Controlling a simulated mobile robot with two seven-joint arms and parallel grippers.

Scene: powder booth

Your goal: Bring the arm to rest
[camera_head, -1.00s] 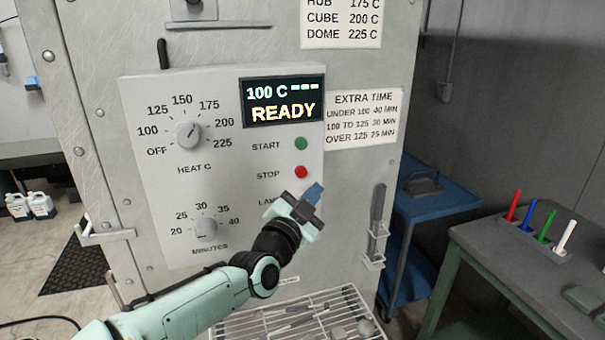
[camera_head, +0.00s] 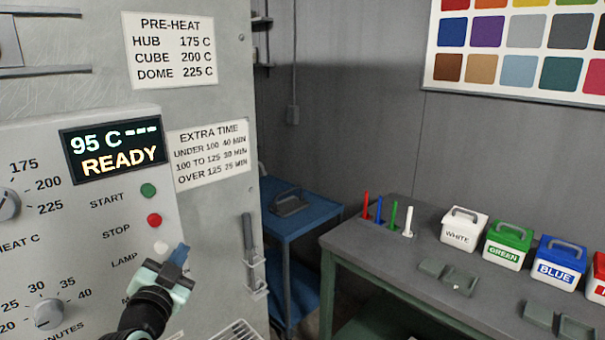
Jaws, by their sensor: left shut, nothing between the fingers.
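My left gripper (camera_head: 178,256) is in front of the oven's control panel (camera_head: 110,240), at the lower left of the head view. Its fingers are shut with nothing between them. The fingertips show just below and right of the white lamp button (camera_head: 161,247); I cannot tell whether they touch the panel. The red stop button (camera_head: 154,220) and green start button (camera_head: 148,190) are above it. The display (camera_head: 113,149) reads 95 C and READY. My right gripper is out of view.
A blue cart (camera_head: 315,212) stands right of the oven. A grey table (camera_head: 375,255) holds coloured markers and lidded tubs, among them a white tub (camera_head: 464,230) and a blue tub (camera_head: 559,262).

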